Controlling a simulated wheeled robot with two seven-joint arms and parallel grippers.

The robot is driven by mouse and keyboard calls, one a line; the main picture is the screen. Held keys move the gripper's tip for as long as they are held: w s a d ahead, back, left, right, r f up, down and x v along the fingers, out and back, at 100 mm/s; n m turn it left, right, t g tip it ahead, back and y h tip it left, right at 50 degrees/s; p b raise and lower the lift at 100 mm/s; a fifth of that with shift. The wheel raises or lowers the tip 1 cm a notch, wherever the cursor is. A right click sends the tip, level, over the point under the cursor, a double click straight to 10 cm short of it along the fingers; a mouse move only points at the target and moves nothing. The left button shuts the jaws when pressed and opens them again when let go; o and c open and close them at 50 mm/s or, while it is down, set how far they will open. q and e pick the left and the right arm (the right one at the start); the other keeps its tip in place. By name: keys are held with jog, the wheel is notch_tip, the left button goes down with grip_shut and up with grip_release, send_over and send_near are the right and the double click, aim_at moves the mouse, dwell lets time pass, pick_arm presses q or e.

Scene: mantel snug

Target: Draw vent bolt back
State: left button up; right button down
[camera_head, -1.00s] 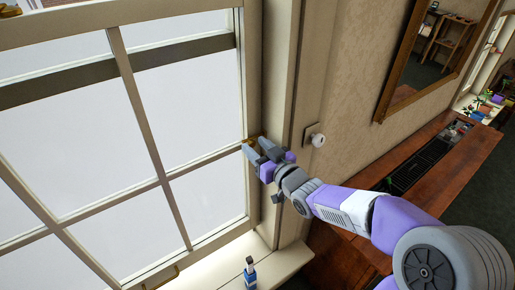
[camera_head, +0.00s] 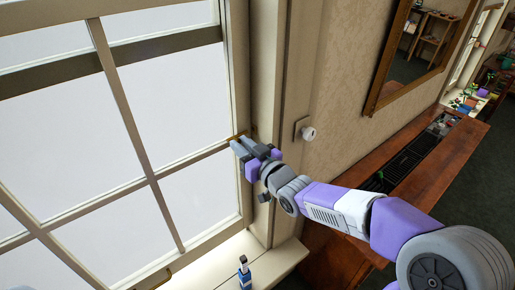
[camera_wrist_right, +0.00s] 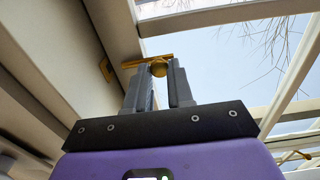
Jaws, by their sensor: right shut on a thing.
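The brass vent bolt is a thin rod (camera_wrist_right: 138,63) with a round knob (camera_wrist_right: 158,69), on the window sash in the right wrist view. A brass keeper (camera_wrist_right: 105,69) sits on the frame to its left, and a small gap seems to show between rod and keeper. My right gripper (camera_wrist_right: 158,78) is shut on the knob, with a finger on each side. In the head view my right gripper (camera_head: 238,146) is at the sash's right edge and hides most of the bolt; a little brass (camera_head: 239,135) shows above it. My left gripper is out of view.
A white knob on a plate (camera_head: 307,132) is on the wall right of the window. A blue bottle (camera_head: 245,273) stands on the sill below. A brass handle (camera_head: 154,280) is low on the window. A wooden shelf (camera_head: 425,185) runs along the wall under a framed mirror (camera_head: 420,45).

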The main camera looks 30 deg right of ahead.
jog(key=shift+a, duration=0.2)
jog(key=c, duration=1)
grip_release()
jog(key=shift+a, duration=0.1)
jog(key=s+d+p, duration=0.1)
jog(key=s, duration=0.6)
jog(key=shift+s+d, duration=0.15)
jog(key=shift+s, duration=0.1)
